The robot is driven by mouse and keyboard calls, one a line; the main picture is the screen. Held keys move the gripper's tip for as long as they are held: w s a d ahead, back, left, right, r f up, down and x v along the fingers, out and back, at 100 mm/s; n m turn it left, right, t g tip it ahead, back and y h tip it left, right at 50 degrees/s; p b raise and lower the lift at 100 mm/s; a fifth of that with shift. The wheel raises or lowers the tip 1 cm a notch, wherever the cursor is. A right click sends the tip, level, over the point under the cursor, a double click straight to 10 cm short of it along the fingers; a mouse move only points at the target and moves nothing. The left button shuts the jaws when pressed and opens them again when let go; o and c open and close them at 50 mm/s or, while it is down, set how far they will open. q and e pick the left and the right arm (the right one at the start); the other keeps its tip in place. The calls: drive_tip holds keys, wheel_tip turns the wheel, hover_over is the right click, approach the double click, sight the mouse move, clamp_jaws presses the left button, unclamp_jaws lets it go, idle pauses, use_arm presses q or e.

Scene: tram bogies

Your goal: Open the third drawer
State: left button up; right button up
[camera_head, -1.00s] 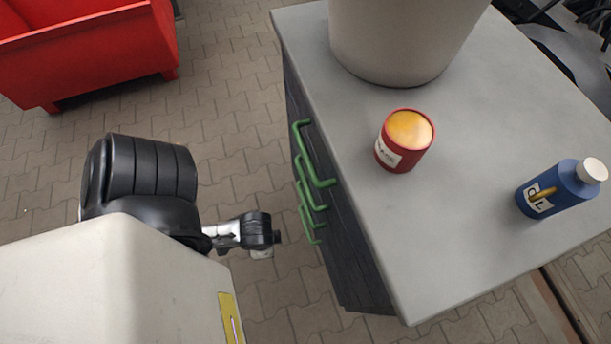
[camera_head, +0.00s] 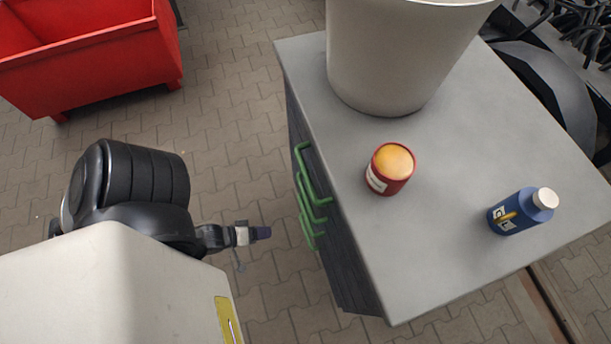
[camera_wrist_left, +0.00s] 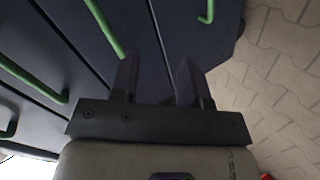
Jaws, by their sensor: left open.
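The grey-topped cabinet (camera_head: 440,235) has dark drawer fronts (camera_head: 338,262) on its left side, with several green handles (camera_head: 312,190) one below another. The drawers look closed; the handles overlap from above, so I cannot tell clearly which is the third. My left gripper (camera_head: 264,232) is left of the handles, apart from them. In the left wrist view, its two dark fingers (camera_wrist_left: 157,82) are open and empty before the dark fronts. One green handle (camera_wrist_left: 105,28) shows just beyond the left finger, and another (camera_wrist_left: 207,10) lies up and right. My right gripper is not in view.
On the cabinet top stand a large pale bucket (camera_head: 395,60), a red can (camera_head: 389,170) with a yellow-orange top and a blue bottle (camera_head: 522,211) with a white cap. A red bin (camera_head: 90,65) stands at the upper left. Paved floor (camera_head: 235,150) between is clear.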

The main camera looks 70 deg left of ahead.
sight(307, 215)
use_arm(q)
wheel_tip(307, 215, up, 4)
drive_tip(key=w+r+n+t, duration=0.1)
drive_tip(key=w+n+t, duration=0.1)
drive_tip(key=n+t, duration=0.15)
drive_tip(key=shift+n, duration=0.75)
drive_tip(key=shift+w+d+f+b, duration=0.1)
drive_tip(key=shift+w+f+b, duration=0.55)
drive_tip(key=shift+w, duration=1.55)
drive_tip(key=shift+w+d+f+b, duration=0.1)
drive_tip(key=shift+w+f+b, duration=0.55)
drive_tip(key=shift+w, duration=1.6)
drive_tip(key=shift+w+d+f+b, duration=0.1)
drive_tip(key=shift+w+f+b, duration=0.5)
drive_tip(key=shift+w, duration=1.6)
drive_tip(key=shift+r, duration=0.25)
drive_tip(key=shift+c, duration=0.3)
clamp_jaws()
